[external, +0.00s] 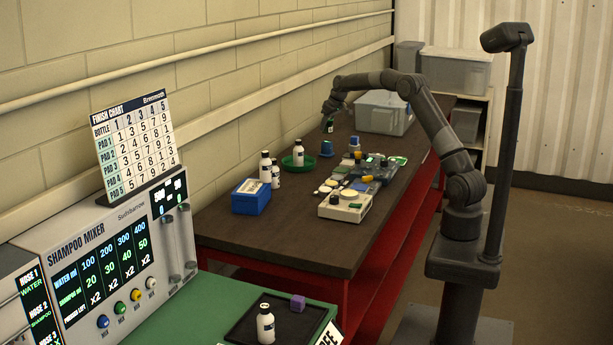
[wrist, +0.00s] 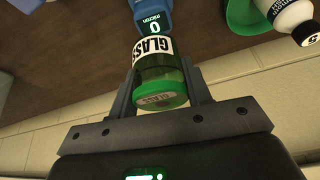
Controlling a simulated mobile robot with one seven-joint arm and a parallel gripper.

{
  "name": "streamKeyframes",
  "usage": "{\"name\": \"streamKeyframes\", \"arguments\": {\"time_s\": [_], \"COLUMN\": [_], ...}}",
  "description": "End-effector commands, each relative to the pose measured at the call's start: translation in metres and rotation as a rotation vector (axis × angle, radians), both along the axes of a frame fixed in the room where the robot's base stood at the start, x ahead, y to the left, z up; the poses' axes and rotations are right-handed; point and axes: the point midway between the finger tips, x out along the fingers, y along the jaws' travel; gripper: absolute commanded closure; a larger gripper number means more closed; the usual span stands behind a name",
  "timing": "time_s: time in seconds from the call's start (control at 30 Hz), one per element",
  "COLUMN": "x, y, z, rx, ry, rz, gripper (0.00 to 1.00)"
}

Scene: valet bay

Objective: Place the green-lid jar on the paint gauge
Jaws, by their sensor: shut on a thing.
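The green-lid jar (wrist: 161,95) is between the two fingers of my gripper (wrist: 160,72), its green lid towards the wrist camera. Its white label reads "GLASS". In the external view the jar (external: 329,125) hangs below my gripper (external: 331,112), above the dark table. The blue paint gauge (external: 327,148) stands on the table just below the jar in that view. In the wrist view the gauge (wrist: 152,18) shows a display reading 0 micron, just beyond the jar. The jar partly overlaps it there, so I cannot tell whether they touch.
A green dish (external: 298,162) with a white bottle (external: 298,152) stands left of the gauge. A blue box (external: 251,198) and more bottles are nearer. Trays of small items (external: 346,203) lie to the right. A grey bin (external: 384,113) stands behind.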

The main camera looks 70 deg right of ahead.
Motion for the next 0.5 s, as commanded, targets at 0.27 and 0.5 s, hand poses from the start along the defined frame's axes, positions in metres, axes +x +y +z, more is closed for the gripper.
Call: {"name": "streamKeyframes", "arguments": {"time_s": [0.27, 0.5], "x": [0.002, 0.002], "y": [0.002, 0.001], "z": [-0.027, -0.041], "rx": [0.002, 0.0], "ry": [0.003, -0.001], "rz": [-0.001, 0.0], "gripper": [0.78, 0.78]}}
